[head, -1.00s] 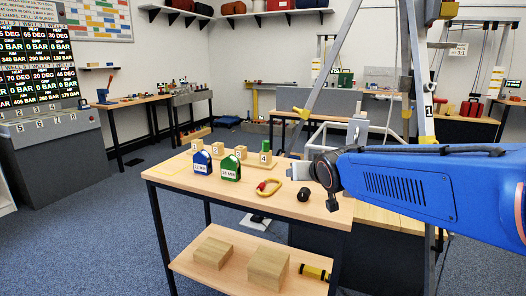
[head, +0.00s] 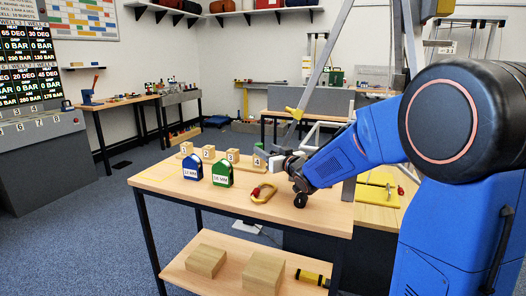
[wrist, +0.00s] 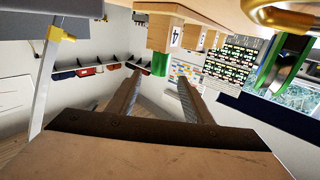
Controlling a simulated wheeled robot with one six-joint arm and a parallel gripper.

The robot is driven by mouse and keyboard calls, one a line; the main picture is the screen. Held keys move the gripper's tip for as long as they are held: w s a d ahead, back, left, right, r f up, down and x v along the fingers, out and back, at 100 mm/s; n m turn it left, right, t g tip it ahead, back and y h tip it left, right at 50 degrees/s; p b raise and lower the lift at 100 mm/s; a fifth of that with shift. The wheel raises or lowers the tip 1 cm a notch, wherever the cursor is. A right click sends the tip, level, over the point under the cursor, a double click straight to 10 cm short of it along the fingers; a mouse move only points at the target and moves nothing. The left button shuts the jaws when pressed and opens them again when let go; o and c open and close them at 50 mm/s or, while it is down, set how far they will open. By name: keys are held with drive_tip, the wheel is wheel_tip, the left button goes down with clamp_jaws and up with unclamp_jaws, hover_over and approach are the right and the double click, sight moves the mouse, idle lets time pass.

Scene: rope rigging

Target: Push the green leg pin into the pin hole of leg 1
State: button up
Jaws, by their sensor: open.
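The green leg pin (wrist: 160,64) stands in the wooden block marked 4 (wrist: 168,34). In the wrist view, which is tipped over, my gripper's two fingers (wrist: 158,80) are apart and empty. The pin's end shows just ahead of them, in line with the gap. Metal tripod legs (head: 325,58) rise behind the bench. I cannot make out a leg 1 label or its pin hole now. One leg with a yellow fitting (wrist: 58,34) shows in the wrist view.
Blocks 1 to 3 (head: 208,153) stand in a row beside block 4. The front left of the bench is clear.

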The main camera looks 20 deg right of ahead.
sight(261, 145)
drive_tip(key=shift+x, duration=3.3)
drive_tip(key=shift+d+r, duration=0.1)
drive_tip(key=shift+r, duration=0.05)
drive_tip(key=c, duration=1.2)
